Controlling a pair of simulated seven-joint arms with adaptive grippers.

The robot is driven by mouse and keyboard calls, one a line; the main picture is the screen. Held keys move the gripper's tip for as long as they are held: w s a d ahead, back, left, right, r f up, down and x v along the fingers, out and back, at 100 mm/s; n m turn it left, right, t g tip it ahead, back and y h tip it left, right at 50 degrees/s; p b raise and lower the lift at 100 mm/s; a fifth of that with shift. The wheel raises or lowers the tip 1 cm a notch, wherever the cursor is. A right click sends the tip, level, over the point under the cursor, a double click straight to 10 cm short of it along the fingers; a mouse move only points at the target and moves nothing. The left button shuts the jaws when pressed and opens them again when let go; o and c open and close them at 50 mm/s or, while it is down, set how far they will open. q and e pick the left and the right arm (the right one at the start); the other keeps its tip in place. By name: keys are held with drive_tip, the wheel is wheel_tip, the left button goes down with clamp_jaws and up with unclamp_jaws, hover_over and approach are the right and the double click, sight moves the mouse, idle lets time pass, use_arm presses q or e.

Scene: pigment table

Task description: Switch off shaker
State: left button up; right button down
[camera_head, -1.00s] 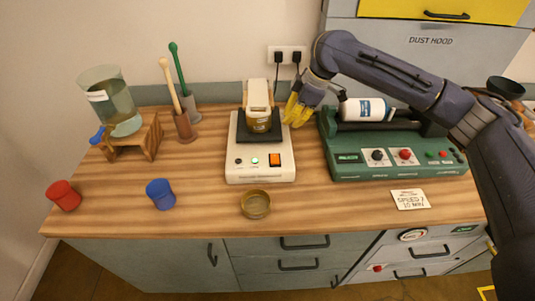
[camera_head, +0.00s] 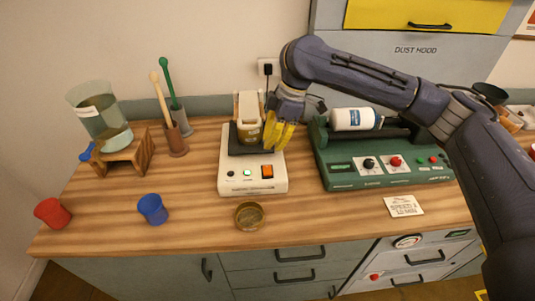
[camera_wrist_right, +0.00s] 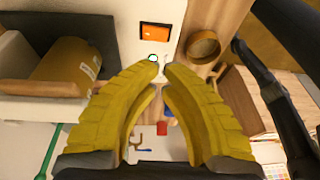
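The shaker (camera_head: 252,186) is a white box with a dark platform and a clamped amber jar (camera_head: 248,135). Its front panel carries an orange switch (camera_head: 267,171) and a lit green button (camera_head: 248,173). My right gripper (camera_head: 271,149), with yellow fingers, hangs at the right side of the jar, above and behind the switch. In the right wrist view, the fingertips (camera_wrist_right: 162,70) are almost together with nothing held between them. The orange switch (camera_wrist_right: 156,31) and green button (camera_wrist_right: 153,58) show beyond the tips, apparently untouched. My left gripper is out of view.
A green roller machine (camera_head: 370,181) with a white bottle (camera_head: 355,119) stands right of the shaker. A brass dish (camera_head: 249,215) lies in front. Blue (camera_head: 153,209) and red (camera_head: 53,213) caps, a beaker on a wooden stand (camera_head: 123,159), and two pestles are left. A card (camera_head: 404,206) lies right.

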sight(259, 175)
drive_tip(key=x, duration=0.9)
drive_tip(key=shift+f, duration=0.15)
